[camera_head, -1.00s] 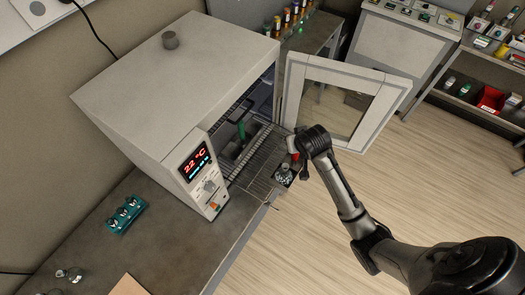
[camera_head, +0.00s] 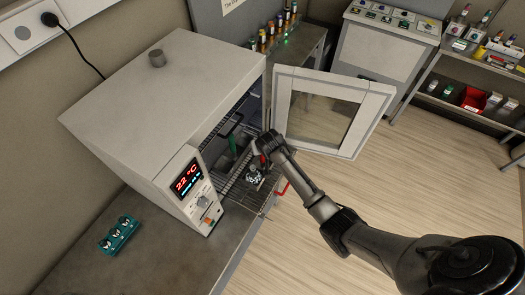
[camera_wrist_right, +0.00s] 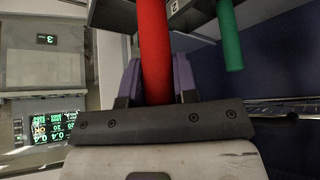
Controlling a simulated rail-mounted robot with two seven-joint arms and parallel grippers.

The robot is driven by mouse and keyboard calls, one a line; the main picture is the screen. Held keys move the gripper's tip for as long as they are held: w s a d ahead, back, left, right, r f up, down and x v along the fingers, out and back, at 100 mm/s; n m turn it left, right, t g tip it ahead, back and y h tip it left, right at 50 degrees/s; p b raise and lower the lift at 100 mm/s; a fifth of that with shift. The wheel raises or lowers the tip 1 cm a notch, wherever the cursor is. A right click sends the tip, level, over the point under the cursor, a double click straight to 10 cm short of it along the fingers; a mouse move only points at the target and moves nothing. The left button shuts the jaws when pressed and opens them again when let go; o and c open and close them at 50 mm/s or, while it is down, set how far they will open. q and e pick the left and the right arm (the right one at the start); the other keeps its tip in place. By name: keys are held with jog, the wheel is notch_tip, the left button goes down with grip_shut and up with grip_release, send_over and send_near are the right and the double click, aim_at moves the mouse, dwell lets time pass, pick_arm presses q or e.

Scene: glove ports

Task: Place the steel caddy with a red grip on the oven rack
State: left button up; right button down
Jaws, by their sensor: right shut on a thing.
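The steel caddy (camera_head: 255,178) with a red grip (camera_wrist_right: 154,50) hangs from my right gripper (camera_head: 262,152). In the right wrist view the gripper (camera_wrist_right: 158,85) has one finger on each side of the red grip and is shut on it. The caddy is over the front part of the wire oven rack (camera_head: 240,194), which sticks out of the open oven (camera_head: 165,100). I cannot tell whether the caddy touches the rack. My left gripper is not in view.
Another holder with a green grip (camera_head: 232,145) stands deeper in the oven; its grip also shows in the wrist view (camera_wrist_right: 230,35). The oven door (camera_head: 330,112) is swung open on the right.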

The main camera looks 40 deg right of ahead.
jog(key=shift+f, duration=1.7)
jog(key=c, duration=0.9)
grip_release()
jog(key=shift+f, duration=0.2)
jog(key=v, duration=1.2)
jog(key=s+a+n+y, duration=0.1)
jog(key=s+a, duration=0.3)
jog(key=s, duration=0.6)
jog(key=s+a+f+n+g+y, duration=0.1)
jog(key=s+a+n, duration=0.2)
jog(key=s, duration=0.7)
jog(key=s+a+n+g, duration=0.1)
jog(key=s+a+n, duration=0.2)
jog(key=s, duration=0.7)
jog(key=shift+s+a+f+y, duration=0.15)
jog(key=shift+a+f+y, duration=0.05)
jog(key=shift+a, duration=0.3)
jog(key=shift+s+a+f+y, duration=0.2)
jog(key=shift+a, duration=0.25)
